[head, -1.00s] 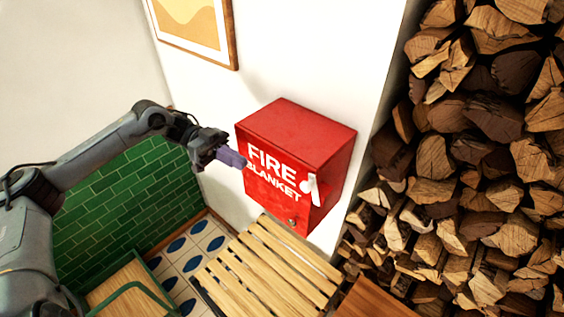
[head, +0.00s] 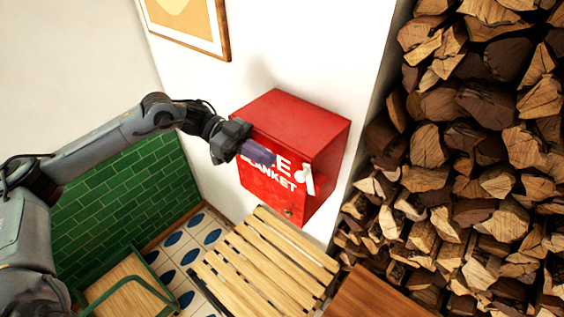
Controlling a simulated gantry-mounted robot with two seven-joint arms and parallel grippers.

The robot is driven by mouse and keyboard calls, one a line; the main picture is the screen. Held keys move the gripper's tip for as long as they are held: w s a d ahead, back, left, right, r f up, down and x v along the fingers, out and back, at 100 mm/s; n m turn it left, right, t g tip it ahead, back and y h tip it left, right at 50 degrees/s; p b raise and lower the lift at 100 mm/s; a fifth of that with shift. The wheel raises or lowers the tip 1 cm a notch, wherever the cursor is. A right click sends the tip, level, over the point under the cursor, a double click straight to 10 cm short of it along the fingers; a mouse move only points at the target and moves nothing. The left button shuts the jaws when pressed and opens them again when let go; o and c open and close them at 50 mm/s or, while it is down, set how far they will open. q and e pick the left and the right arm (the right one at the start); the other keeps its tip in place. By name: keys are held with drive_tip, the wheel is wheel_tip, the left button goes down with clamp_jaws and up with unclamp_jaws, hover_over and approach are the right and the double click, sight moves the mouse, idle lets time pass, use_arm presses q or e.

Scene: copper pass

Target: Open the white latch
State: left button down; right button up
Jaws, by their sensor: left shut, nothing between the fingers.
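The white latch (head: 305,180) is on the front of the red fire blanket box (head: 292,127), near the front's right edge. The box is fixed to the white wall. My left gripper (head: 270,154) is shut and empty. It is in front of the box's lettering and covers part of the word FIRE, to the left of the latch. I see a gap between its fingertips and the latch in the picture. I cannot tell whether the fingers touch the box front. My right gripper is not in view.
A slatted wooden bench (head: 265,262) stands below the box. Stacked firewood (head: 470,150) fills the right side. A framed picture (head: 190,22) hangs above left. A wooden chair with a green frame (head: 125,285) is at the lower left. A brown wooden top (head: 370,295) is at the bottom.

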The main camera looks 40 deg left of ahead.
sight(298, 173)
use_arm(q)
drive_tip(key=p+x, duration=0.1)
drive_tip(key=x, duration=0.4)
idle(0.4)
drive_tip(key=shift+d+r+y+p, duration=0.25)
drive_tip(key=shift+r+p, duration=0.2)
drive_tip(key=shift+p, duration=0.4)
drive_tip(key=d+y+p, duration=0.1)
drive_tip(key=y+p, duration=0.1)
drive_tip(key=p, duration=0.1)
drive_tip(key=shift+d+r, duration=0.25)
drive_tip(key=shift+d, duration=0.15)
